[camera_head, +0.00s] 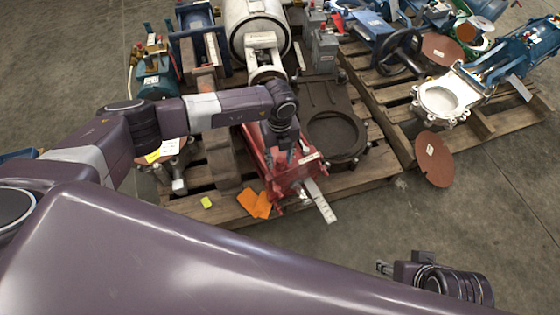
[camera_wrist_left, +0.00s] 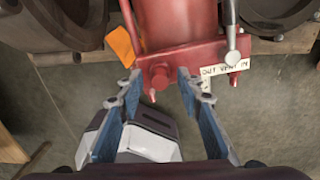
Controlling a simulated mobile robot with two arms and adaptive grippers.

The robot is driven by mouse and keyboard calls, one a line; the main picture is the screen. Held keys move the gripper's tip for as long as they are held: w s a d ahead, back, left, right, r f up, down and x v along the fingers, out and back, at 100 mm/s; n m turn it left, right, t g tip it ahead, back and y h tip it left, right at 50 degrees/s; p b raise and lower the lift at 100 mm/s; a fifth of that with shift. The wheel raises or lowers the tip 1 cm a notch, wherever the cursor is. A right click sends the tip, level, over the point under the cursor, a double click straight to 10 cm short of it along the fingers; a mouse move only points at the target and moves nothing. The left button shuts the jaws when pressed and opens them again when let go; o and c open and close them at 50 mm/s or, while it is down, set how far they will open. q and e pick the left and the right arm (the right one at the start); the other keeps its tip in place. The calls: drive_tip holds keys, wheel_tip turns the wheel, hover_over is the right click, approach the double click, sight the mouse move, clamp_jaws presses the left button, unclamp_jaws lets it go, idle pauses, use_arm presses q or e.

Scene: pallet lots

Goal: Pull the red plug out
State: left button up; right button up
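The red plug (camera_wrist_left: 160,76) is a short red stub on the end plate of a red cylinder body (camera_wrist_left: 180,25) in the left wrist view. My left gripper (camera_wrist_left: 158,88) is open, with one blue finger on each side of the plug's line and nothing between them. The fingertips are close to the plug; I cannot tell if they touch it. In the head view my left gripper (camera_head: 283,157) hangs over the red unit (camera_head: 288,178), and the plug is not clearly visible there. My right gripper (camera_head: 383,268) is at the lower right, far from the unit; its fingers are too small to judge.
A white tag reading "OUT VENT IN" (camera_wrist_left: 225,72) and a thin metal rod (camera_wrist_left: 232,30) are right of the plug. Orange cards (camera_head: 254,203) lie at the pallet's (camera_head: 345,186) front edge. A dark round flange (camera_head: 335,135) stands close on the right. The floor in front is clear.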

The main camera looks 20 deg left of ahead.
sight(280, 160)
use_arm(q)
drive_tip(key=shift+p, duration=0.3)
use_arm(e)
drive_tip(key=shift+r, duration=0.3)
use_arm(q)
drive_tip(key=shift+c, duration=0.3)
clamp_jaws()
use_arm(e)
drive_tip(key=shift+w, duration=0.15)
idle(0.4)
use_arm(q)
drive_tip(key=shift+r, duration=0.2)
drive_tip(key=shift+r+p, duration=1.35)
drive_tip(key=shift+p, duration=0.05)
drive_tip(key=shift+r+p, duration=0.6)
drive_tip(key=shift+r, duration=0.1)
drive_tip(key=shift+r+p, duration=0.7)
drive_tip(key=shift+r, duration=0.05)
use_arm(e)
wheel_tip(280, 160, down, 13)
drive_tip(key=shift+w+a+g, duration=0.2)
drive_tip(key=shift+w+g, duration=0.05)
drive_tip(key=shift+g, duration=0.15)
